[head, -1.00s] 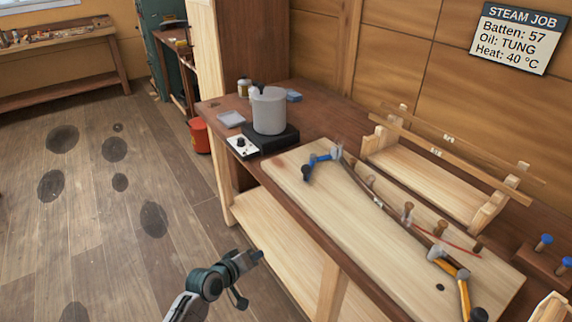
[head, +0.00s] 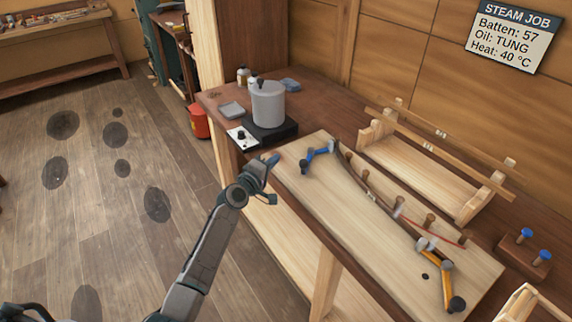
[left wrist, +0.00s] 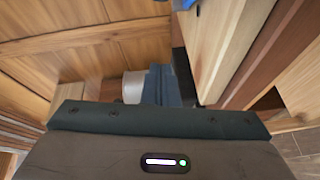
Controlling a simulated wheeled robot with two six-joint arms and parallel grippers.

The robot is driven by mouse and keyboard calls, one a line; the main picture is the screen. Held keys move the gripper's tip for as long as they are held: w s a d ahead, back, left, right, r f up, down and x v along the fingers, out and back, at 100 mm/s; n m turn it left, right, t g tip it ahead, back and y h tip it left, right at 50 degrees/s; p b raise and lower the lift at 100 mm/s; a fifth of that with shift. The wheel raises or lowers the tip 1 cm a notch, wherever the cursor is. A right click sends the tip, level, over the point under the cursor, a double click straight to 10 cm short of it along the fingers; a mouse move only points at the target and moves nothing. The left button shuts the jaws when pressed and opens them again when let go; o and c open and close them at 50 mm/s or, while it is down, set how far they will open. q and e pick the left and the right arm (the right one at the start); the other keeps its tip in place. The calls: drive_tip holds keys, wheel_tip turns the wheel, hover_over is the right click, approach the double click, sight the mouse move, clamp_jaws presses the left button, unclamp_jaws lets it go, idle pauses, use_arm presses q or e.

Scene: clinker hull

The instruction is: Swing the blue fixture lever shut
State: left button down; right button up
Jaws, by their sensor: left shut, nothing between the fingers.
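The blue fixture lever (head: 318,154) stands at the far left end of the pale board, bent, with a dark knob on its left end. A blue bit at the top edge of the left wrist view (left wrist: 187,4) may be part of it. My left gripper (head: 271,160) is shut and empty, at the board's near left corner, to the left of the lever and apart from it. Its closed fingers also show in the left wrist view (left wrist: 161,84). My right gripper is not in view.
A curved dark strip (head: 365,192) runs along the board (head: 370,235) past several wooden pegs to a yellow lever (head: 447,285). A grey pot (head: 268,103) stands on a black hotplate (head: 270,135) behind my left gripper. A wooden rack (head: 420,180) stands behind the board.

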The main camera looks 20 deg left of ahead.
use_arm(q)
drive_tip(key=d, duration=0.1)
drive_tip(key=d+p, duration=0.1)
drive_tip(key=d, duration=0.1)
drive_tip(key=shift+w+d+f, duration=0.2)
drive_tip(key=shift+w+f, duration=0.05)
drive_tip(key=shift+w, duration=0.05)
drive_tip(key=shift+s+d, duration=0.1)
drive_tip(key=shift+d, duration=0.25)
drive_tip(key=shift+f, duration=0.15)
drive_tip(key=shift+s+d, duration=0.15)
drive_tip(key=shift+d, duration=0.4)
drive_tip(key=shift+s+d, duration=0.15)
drive_tip(key=shift+d, duration=0.35)
drive_tip(key=shift+a, duration=0.1)
drive_tip(key=shift+a, duration=0.1)
